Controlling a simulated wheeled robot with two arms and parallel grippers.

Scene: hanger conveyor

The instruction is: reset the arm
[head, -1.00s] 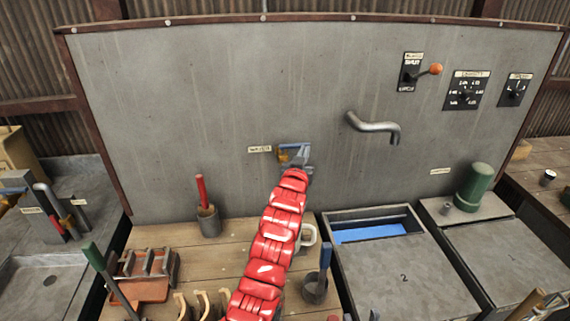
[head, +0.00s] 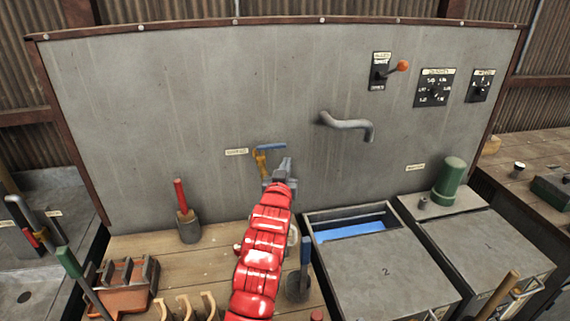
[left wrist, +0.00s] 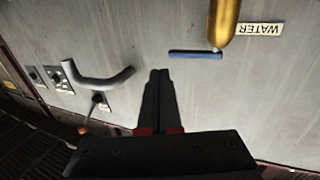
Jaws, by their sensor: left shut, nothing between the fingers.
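My left arm, covered in red segments, reaches up the middle of the head view. Its grey gripper (head: 284,164) is shut and empty, in front of the wall panel. Just left of it is the water valve, with a yellow body (head: 261,160) and a blue handle (head: 271,147). In the left wrist view the shut dark fingers (left wrist: 158,74) point at the panel, apart in the picture from the blue handle (left wrist: 196,54) and yellow body (left wrist: 224,22). My right gripper is not in view.
A grey spout (head: 347,125) juts from the panel, right of the gripper. An orange-knobbed lever (head: 401,66) and dials (head: 436,88) are at upper right. Below are a wooden bench (head: 150,250) with tools and cups, a lidded tank (head: 390,270) and a green cylinder (head: 450,176).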

